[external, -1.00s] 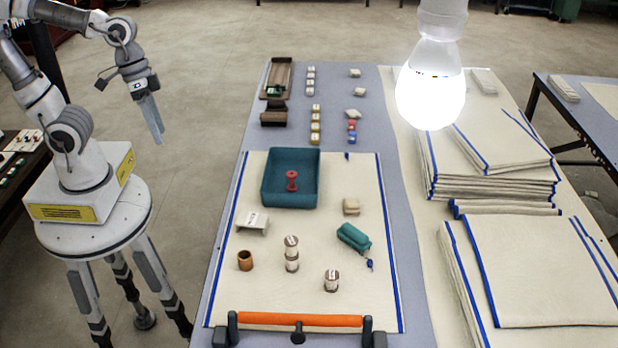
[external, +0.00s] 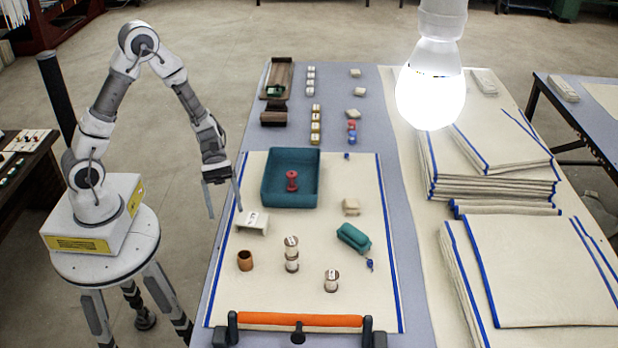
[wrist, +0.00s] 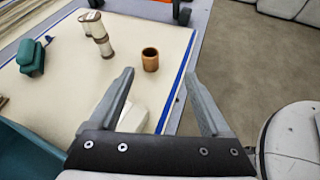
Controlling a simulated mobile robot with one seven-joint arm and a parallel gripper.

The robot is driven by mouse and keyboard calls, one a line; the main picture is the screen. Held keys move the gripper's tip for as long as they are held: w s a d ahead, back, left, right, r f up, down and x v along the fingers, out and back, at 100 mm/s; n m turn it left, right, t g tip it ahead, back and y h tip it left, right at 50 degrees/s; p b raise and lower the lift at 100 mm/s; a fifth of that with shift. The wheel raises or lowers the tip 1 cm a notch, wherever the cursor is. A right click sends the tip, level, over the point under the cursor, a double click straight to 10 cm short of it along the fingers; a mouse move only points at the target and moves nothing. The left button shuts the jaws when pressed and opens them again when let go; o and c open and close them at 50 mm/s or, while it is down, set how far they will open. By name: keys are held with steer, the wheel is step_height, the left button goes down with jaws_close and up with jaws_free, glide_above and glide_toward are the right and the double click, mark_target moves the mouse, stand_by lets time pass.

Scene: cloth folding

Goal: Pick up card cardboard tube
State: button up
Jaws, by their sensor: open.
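The cardboard tube (external: 245,260) is a short brown hollow cylinder. It stands upright on the cream cloth (external: 325,240), near the left blue stripe. In the wrist view the tube (wrist: 150,59) shows just beyond the fingertips, between them in the picture, with its dark open top visible. My gripper (external: 222,207) is open and empty, above the left edge of the table. Its two spread fingers also frame the wrist view (wrist: 160,74). The gripper is apart from the tube, behind and to the left of it in the external view.
A small white stand (external: 253,223) is close to my gripper, beside the tube. White-and-brown spools (external: 291,254), a green pouch (external: 353,237) and a teal tray (external: 267,184) holding a red spool (external: 292,181) share the cloth. An orange bar (external: 300,320) crosses the front.

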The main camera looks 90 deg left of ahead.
mark_target(247, 263)
steer(key=shift+w+a+f+n+t, duration=0.25)
steer(key=shift+f+n, duration=0.15)
steer(key=shift+f, duration=0.15)
steer(key=shift+w+a+f+n+t, duration=0.2)
steer(key=shift+f+n, duration=0.2)
steer(key=shift+f, duration=0.15)
steer(key=shift+w+d+f+b, duration=0.15)
steer(key=shift+d+f+b, duration=0.05)
steer(key=shift+b, duration=0.1)
steer(key=b+x, duration=0.1)
steer(key=x, duration=0.4)
steer(key=b+x, duration=0.1)
steer(key=x, duration=0.5)
steer(key=b+x, duration=0.2)
steer(key=x, duration=0.3)
steer(key=shift+w+d+r, duration=0.15)
steer(key=shift+d+r, duration=0.05)
steer(key=shift+d, duration=0.25)
steer(key=shift+c, duration=0.4)
jaws_close()
steer(key=shift+r, duration=0.1)
